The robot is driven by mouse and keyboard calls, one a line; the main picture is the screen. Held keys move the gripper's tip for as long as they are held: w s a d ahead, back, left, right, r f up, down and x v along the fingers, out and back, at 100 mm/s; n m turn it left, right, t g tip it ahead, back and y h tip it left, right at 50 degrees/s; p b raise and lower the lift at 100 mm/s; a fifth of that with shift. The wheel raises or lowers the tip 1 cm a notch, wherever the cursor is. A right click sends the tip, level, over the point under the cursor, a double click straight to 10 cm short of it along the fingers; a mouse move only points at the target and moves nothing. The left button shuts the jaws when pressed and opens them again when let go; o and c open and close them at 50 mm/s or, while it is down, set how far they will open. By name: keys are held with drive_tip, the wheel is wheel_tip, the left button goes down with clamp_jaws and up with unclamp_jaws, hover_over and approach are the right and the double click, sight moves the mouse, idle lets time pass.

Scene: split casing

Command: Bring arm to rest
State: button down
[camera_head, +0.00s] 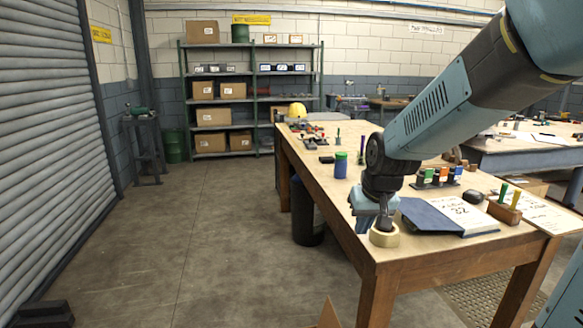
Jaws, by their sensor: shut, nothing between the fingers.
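My arm reaches in from the upper right of the head view and bends down to the near left corner of the wooden table (400,262). My gripper (383,227) points down there, shut and empty. Its tips are at a roll of tan tape (385,239) lying near the table's edge. I cannot tell whether they touch the roll or stand just above or behind it. The fingertips are small and partly hidden.
Close to the right lie a blue folder (428,215) and an open notebook (470,215). A blue jar with a green lid (341,165) stands behind. A wooden block with pens (504,208) is at the right. The floor (210,240) left of the table is clear.

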drive_tip(key=s+d+r+t, duration=0.1)
drive_tip(key=s+d+r, duration=0.2)
drive_tip(key=s+r, duration=0.2)
drive_tip(key=s+d+r+m+h, duration=0.1)
drive_tip(key=s+d+r, duration=0.3)
drive_tip(key=s, duration=0.8)
drive_tip(key=shift+r+t, duration=0.4)
drive_tip(key=shift+r, duration=0.35)
drive_tip(key=shift+s, duration=0.1)
drive_tip(key=shift+a, duration=0.1)
